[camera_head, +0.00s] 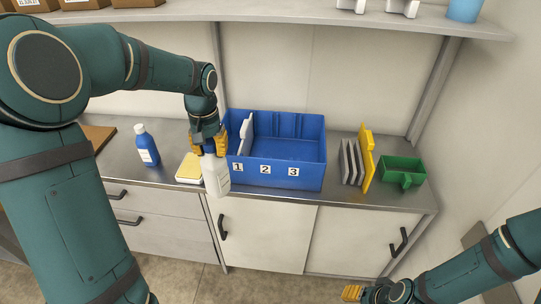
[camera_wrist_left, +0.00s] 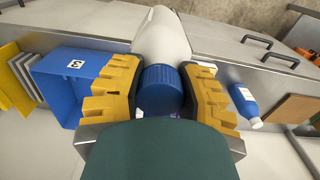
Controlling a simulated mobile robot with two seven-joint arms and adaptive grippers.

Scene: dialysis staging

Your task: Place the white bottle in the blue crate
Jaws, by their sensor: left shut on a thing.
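The white bottle (camera_head: 215,174) hangs in my left gripper (camera_head: 209,143), at the front left corner of the blue crate. In the left wrist view the yellow fingers of my left gripper (camera_wrist_left: 160,88) are on both sides of the bottle's blue cap, and its white body (camera_wrist_left: 162,38) extends beyond. The blue crate (camera_head: 310,158) stands on the counter with labels 1, 2 and 3 on its front, and a white divider is inside at the left. The crate also shows in the left wrist view (camera_wrist_left: 60,68). My right gripper (camera_head: 352,293) is low at the bottom edge, its fingers partly out of view.
A blue bottle with a white label (camera_head: 147,147) stands left on the counter (camera_head: 400,195). A yellow-topped pad (camera_head: 190,168) lies beside the white bottle. Grey panels (camera_head: 350,162), a yellow panel (camera_head: 366,158) and a green bin (camera_head: 402,167) stand right of the crate. A shelf (camera_head: 270,14) runs above.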

